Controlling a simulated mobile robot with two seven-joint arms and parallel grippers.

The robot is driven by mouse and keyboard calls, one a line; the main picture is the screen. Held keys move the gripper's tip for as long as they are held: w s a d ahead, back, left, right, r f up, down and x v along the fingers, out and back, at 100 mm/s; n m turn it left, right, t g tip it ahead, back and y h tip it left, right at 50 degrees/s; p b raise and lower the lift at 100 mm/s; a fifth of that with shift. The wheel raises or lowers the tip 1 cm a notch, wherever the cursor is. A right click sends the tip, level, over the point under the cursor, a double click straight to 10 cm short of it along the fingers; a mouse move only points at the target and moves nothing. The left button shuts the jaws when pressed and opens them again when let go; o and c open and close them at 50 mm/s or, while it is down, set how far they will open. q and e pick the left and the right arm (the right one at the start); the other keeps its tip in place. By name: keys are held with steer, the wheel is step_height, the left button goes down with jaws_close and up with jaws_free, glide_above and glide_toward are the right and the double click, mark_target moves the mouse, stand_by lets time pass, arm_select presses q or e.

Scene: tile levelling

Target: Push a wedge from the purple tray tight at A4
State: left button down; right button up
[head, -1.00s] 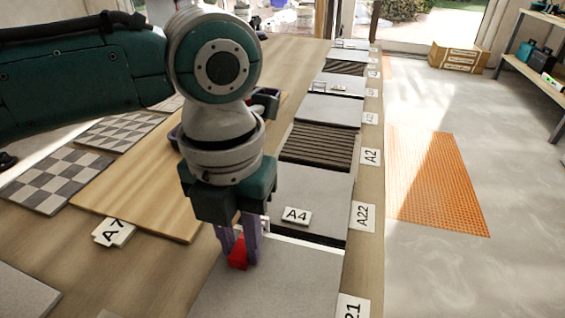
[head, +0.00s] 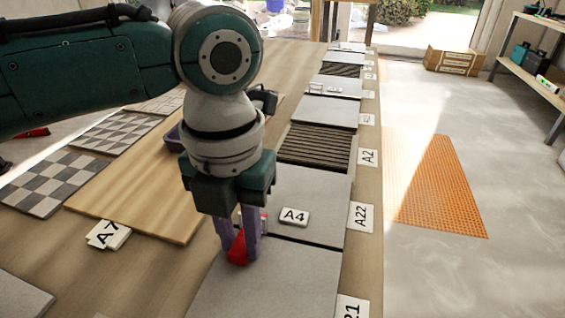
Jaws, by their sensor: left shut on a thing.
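The A4 label (head: 294,216) lies on a grey tile (head: 318,190), beside the dark joint (head: 310,242) between that tile and the nearer grey tile (head: 270,282). My left gripper (head: 239,258) points down at the left end of this joint, with its purple fingers shut on a red wedge (head: 237,250). A small pale piece, perhaps a clip, shows partly behind the fingers; how far the wedge sits in it I cannot tell. The purple tray (head: 173,140) is mostly hidden behind my left arm. My right gripper is not in view.
A wooden board (head: 130,200) lies left of the tile row, with an A7 label (head: 108,234) at its near edge. Checkered tiles (head: 50,183) lie farther left. A ribbed tile (head: 317,148) lies beyond the A4 tile. Labels A2 and A22 line the right edge.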

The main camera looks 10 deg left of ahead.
arm_select(q)
steer(key=shift+w+r, duration=0.15)
steer(key=c, duration=1.2)
jaws_free()
steer(key=o, duration=0.4)
steer(key=shift+w, duration=0.1)
steer(key=shift+c, duration=0.2)
steer(key=shift+o, duration=1.1)
